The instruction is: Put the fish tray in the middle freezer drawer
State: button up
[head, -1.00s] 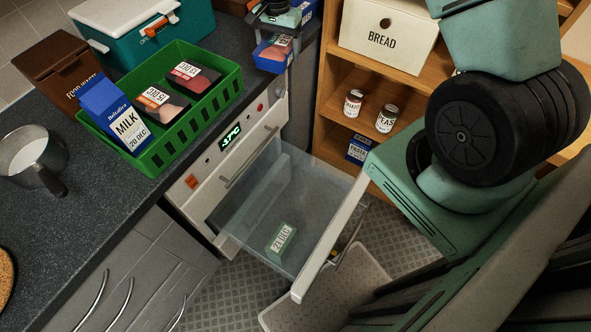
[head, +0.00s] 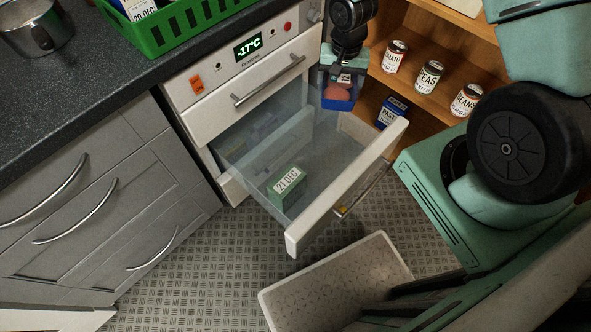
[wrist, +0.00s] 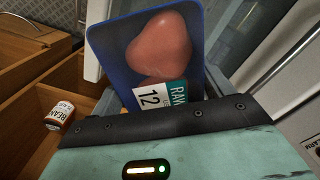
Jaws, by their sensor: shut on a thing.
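The blue fish tray (head: 337,103) holds a pinkish-orange piece and has a white and green label. In the wrist view the fish tray (wrist: 110,50) shows its label reading "RAW" and "12". My gripper (head: 343,68) is shut on the tray's edge and points down; its fingertips are mostly hidden. The tray hangs by the far right side of the open freezer drawer (head: 350,178), the one below the closed top front. It appears above the drawer's rim; the exact height is hard to tell. A green box (head: 287,185) labelled "21 DEC" lies in the drawer.
The closed top front (head: 250,90) has a bar handle below a -17°C display. A wooden shelf (head: 440,75) with several cans stands right of the drawer. The drawer's middle is largely clear.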

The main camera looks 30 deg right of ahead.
aim_at(330, 157)
jog(key=d+f+m+b, duration=0.1)
jog(key=f+m+b, duration=0.1)
jog(key=f+b, duration=0.6)
jog(key=w+d+f+m+b, duration=0.1)
jog(key=f+b, duration=0.7)
jog(key=f, duration=0.9)
jog(key=d+f+m+b, duration=0.1)
jog(key=f+m+b, duration=0.3)
jog(key=f+b, duration=0.4)
jog(key=shift+w+f, duration=0.2)
jog(key=shift+f, duration=2.2)
jog(key=shift+f+b, duration=0.15)
jog(key=shift+b, duration=0.15)
